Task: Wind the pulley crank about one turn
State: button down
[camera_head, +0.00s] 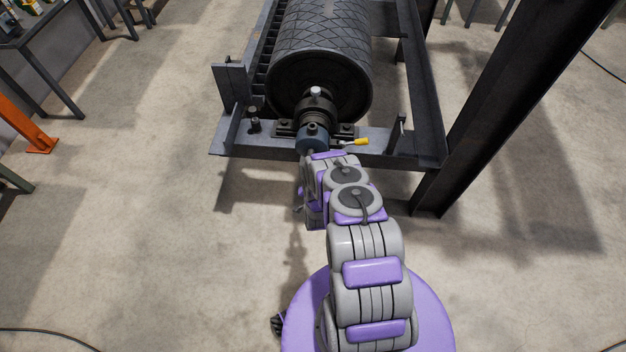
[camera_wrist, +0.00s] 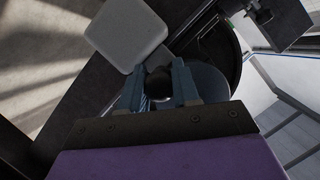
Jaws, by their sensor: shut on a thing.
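The pulley (camera_head: 322,48) is a large dark drum with a cross-hatched surface, set in a steel frame. In the wrist view the two blue-grey fingers of my gripper (camera_wrist: 158,84) are closed around a dark round end of the crank (camera_wrist: 159,90). The rest of the crank is hidden or hard to make out.
A short yellow-tipped lever (camera_head: 356,142) sticks out right of the hub. The steel frame (camera_head: 385,155) crosses in front of the drum, with a thick dark post (camera_head: 500,100) at right. An orange stand (camera_head: 28,128) is far left. The floor (camera_head: 150,240) at left is clear.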

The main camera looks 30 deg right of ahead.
jog(key=shift+w+a+r+m+t+y+b, duration=0.1)
jog(key=shift+w+a+m+t+y+b, duration=0.15)
jog(key=shift+a+m, duration=0.3)
jog(key=shift+w+a+m+t+y+b, duration=0.15)
jog(key=shift+w+a+m+t+b, duration=0.15)
jog(key=shift+m, duration=0.35)
jog(key=c, duration=0.8)
grip_release()
jog(key=shift+r, duration=0.1)
